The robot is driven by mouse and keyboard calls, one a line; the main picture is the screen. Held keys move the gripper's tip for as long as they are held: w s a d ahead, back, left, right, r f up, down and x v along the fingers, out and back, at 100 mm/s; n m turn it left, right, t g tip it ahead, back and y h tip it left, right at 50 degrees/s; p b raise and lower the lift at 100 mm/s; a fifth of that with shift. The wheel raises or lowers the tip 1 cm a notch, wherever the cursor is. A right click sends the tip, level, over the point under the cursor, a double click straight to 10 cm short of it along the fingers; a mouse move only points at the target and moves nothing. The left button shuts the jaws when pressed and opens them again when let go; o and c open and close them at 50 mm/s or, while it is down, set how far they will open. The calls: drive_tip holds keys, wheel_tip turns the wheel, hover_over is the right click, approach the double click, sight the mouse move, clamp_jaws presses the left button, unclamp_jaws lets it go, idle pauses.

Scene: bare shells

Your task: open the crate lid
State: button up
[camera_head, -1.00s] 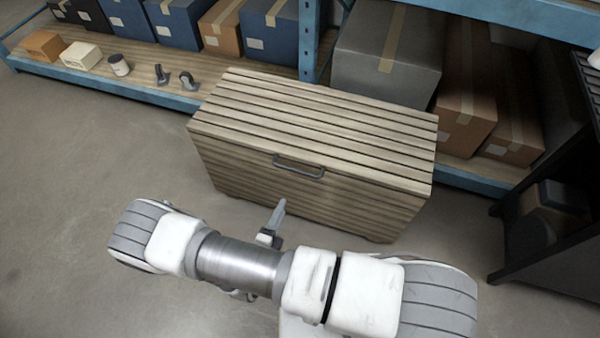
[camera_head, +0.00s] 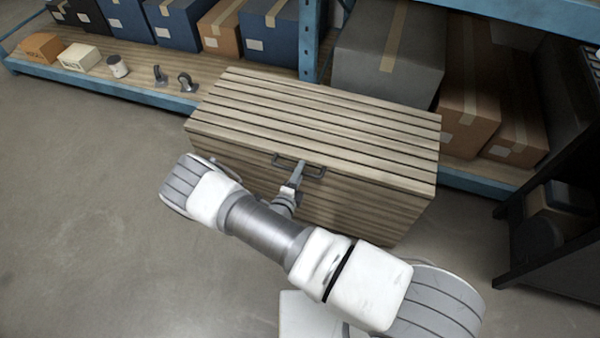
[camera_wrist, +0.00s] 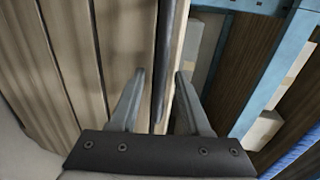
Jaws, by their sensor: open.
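The slatted wooden crate (camera_head: 240,165) stands on the floor in the head view. Its slatted lid (camera_head: 320,115) lies flat and looks closed. A grey bar handle (camera_head: 318,175) sits at the front, just under the lid's edge. My gripper (camera_head: 300,168) is at the middle of this handle. In the wrist view my gripper (camera_wrist: 160,74) is open, and a dark bar, seemingly the handle (camera_wrist: 167,60), runs between its two fingers. I cannot tell whether either finger touches it. Slats of the crate (camera_wrist: 70,60) fill the left of that view.
A blue-framed shelf (camera_head: 150,95) with boxes runs behind the crate. A large grey box (camera_head: 385,55) stands close behind the lid. A dark rack (camera_head: 555,235) stands at the right. The floor (camera_head: 80,220) at the left is clear.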

drive_tip(key=shift+w+d, duration=0.1)
drive_tip(key=shift+w, duration=0.2)
clamp_jaws()
idle(1.3)
